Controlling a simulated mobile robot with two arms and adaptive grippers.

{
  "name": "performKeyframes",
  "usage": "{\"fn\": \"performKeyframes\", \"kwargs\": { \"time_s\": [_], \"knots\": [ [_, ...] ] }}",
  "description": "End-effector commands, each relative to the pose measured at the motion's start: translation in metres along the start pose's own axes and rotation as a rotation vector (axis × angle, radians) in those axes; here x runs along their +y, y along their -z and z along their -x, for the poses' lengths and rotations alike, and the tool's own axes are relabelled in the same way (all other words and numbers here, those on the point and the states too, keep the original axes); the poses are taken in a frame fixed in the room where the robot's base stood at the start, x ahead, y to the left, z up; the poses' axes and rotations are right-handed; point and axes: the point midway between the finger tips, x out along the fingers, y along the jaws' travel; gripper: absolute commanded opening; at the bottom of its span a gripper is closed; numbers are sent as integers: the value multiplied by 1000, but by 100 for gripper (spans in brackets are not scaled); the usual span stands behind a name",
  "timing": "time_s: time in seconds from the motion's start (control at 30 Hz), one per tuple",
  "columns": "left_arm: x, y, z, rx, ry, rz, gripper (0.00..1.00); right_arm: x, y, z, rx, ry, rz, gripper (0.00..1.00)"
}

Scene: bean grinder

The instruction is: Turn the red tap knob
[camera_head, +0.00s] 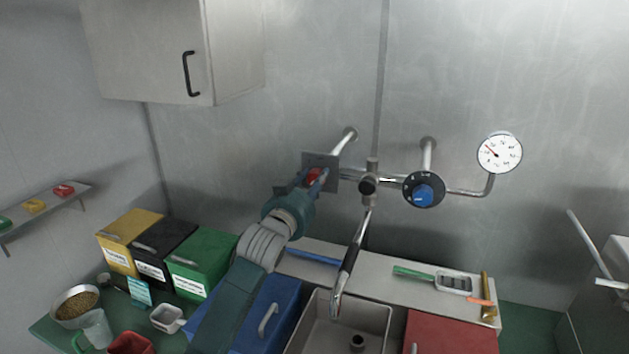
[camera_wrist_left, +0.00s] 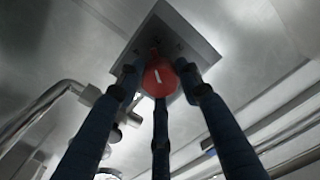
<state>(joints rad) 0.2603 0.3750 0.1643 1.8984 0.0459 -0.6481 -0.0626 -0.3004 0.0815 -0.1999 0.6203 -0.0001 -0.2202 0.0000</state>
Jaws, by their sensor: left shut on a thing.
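The red tap knob (camera_head: 313,175) sits in front of a square grey plate (camera_head: 321,158) on the wall piping. In the left wrist view the red knob (camera_wrist_left: 159,77), with a white mark, stands between my dark fingers, under the square plate (camera_wrist_left: 172,38). My left gripper (camera_head: 312,182) reaches up to the knob and is shut on it; its fingers hide part of the knob in the head view. My right gripper is not in view.
A blue knob (camera_head: 422,194) on a black dial and a white gauge (camera_head: 499,153) are to the right on the same piping. The faucet spout (camera_head: 353,262) hangs over the sink (camera_head: 374,318). Yellow, black and green bins (camera_head: 202,262) stand at the left. A cabinet (camera_head: 150,50) hangs above.

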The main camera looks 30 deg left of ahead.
Motion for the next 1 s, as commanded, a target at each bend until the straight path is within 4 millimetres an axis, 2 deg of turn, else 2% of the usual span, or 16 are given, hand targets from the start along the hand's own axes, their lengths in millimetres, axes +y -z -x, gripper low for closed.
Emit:
{"fn": "performKeyframes", "kwargs": {
  "time_s": [0.03,0.53,0.57,0.63,1.0],
  "knots": [
    [2,-7,0,-14,-4,11,10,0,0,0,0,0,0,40],
    [4,-9,0,-19,-6,26,10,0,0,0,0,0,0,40],
    [4,-9,0,-19,-6,26,40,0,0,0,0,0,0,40],
    [4,-9,0,-19,-6,26,54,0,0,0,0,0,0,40],
    [2,-4,4,-8,-3,24,55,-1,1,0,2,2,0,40]
  ]
}}
